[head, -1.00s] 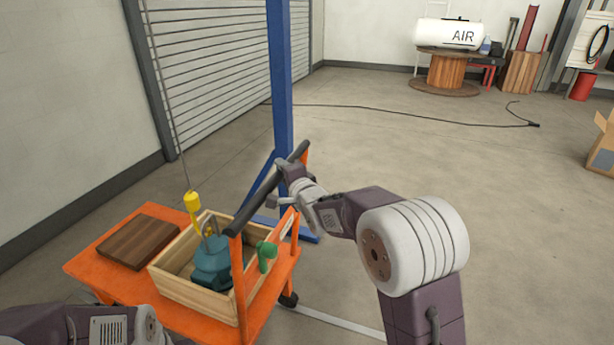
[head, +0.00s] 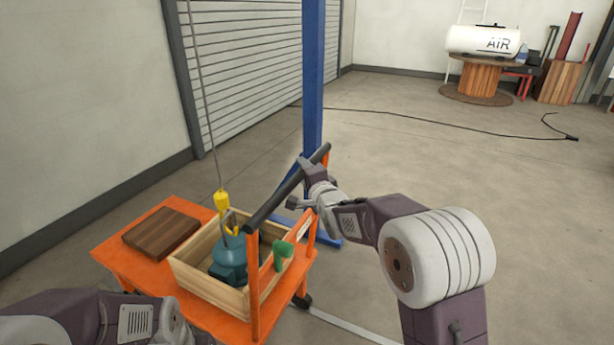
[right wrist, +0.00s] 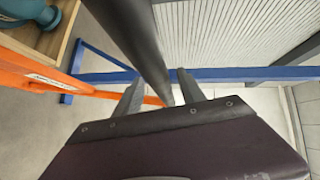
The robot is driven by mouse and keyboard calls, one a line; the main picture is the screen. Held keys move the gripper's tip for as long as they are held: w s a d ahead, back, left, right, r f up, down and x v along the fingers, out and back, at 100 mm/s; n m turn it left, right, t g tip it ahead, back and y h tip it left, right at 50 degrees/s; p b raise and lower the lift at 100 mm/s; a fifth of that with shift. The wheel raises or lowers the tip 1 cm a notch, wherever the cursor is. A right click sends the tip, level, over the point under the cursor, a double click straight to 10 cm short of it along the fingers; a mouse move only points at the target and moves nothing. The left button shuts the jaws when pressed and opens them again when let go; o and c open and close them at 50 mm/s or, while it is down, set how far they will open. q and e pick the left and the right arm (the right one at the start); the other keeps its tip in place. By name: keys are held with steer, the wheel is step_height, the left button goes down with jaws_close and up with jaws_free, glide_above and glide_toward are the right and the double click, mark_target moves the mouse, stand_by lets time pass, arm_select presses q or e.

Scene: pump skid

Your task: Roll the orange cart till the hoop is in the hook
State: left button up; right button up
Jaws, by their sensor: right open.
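The orange cart (head: 132,277) stands at lower left in the head view, with a dark push bar (head: 282,191) on its right side. On it, a wooden crate (head: 208,287) holds a teal pump (head: 229,256) with a hoop (head: 232,224) on top. A yellow hook (head: 221,201) hangs on a cable at the hoop; I cannot tell whether they are engaged. My right gripper (head: 301,184) is at the bar's far half. In the right wrist view its open fingers (right wrist: 160,90) stand on either side of the bar (right wrist: 140,40). My left forearm shows at lower left, its gripper out of view.
A brown board (head: 162,233) lies on the cart, and a green item (head: 283,256) is at the crate's right side. A blue post (head: 313,80) with floor feet stands just behind the bar. A dark cable (head: 430,117) crosses the floor; the floor right of centre is otherwise clear.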

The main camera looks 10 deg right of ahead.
steer(key=v, duration=0.8)
steer(key=shift+s, duration=0.3)
steer(key=shift+d, duration=0.2)
steer(key=s+d+f+n+g+h, duration=0.1)
steer(key=s+d+f+n+g, duration=0.15)
steer(key=s+f+g, duration=0.4)
steer(key=s+d+f+n+g+h, duration=0.15)
steer(key=s+d+f, duration=0.25)
steer(key=f, duration=0.5)
steer(key=s+f+n+g, duration=0.3)
steer(key=s+f+n, duration=0.15)
steer(key=s, duration=0.35)
steer(key=s+f+n+g, duration=0.4)
steer(key=s+n, duration=0.1)
steer(key=s, duration=0.4)
step_height(320, 180, up, 21)
steer(key=p, duration=2.1)
steer(key=shift+n, duration=0.35)
